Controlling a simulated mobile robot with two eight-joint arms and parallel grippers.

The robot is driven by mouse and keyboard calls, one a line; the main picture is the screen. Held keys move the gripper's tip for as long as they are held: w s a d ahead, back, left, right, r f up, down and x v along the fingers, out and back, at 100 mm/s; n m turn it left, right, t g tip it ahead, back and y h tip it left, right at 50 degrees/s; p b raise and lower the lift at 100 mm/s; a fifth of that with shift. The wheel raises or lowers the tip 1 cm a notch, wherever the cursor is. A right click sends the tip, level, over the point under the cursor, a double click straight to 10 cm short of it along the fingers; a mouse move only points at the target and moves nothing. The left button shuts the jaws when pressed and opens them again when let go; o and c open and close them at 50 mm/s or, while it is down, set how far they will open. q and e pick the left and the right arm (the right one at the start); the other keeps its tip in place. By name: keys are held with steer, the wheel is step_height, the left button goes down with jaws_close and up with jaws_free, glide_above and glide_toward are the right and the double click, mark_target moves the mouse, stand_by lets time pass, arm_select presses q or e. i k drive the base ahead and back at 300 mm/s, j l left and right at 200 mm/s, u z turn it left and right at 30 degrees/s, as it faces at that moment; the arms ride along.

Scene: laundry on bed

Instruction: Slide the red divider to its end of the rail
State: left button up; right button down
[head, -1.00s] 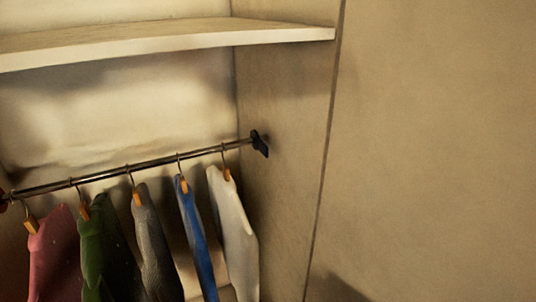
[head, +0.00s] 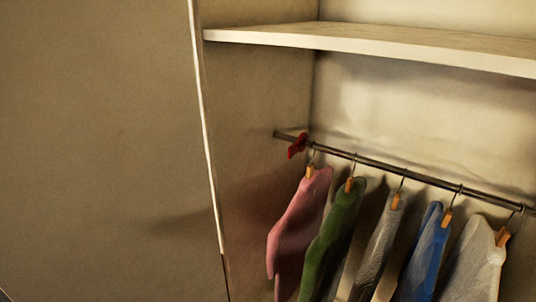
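The red divider (head: 297,146) sits on the metal rail (head: 385,168), close to the rail's left end at the wardrobe's left side wall. A short bare piece of rail shows to the left of it. The pink garment (head: 298,222) hangs just to the right of the divider. Neither of my grippers is in view.
A green garment (head: 332,240), a grey one (head: 380,240), a blue one (head: 424,255) and a white one (head: 474,268) hang further right on the rail. A shelf (head: 370,45) runs above it. The left side wall (head: 260,110) closes off the wardrobe.

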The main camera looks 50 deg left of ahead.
mark_target(296, 146)
steer(key=j+u, duration=0.1)
steer(key=u, duration=0.75)
steer(key=i+j+u, duration=0.1)
steer(key=u, duration=0.7)
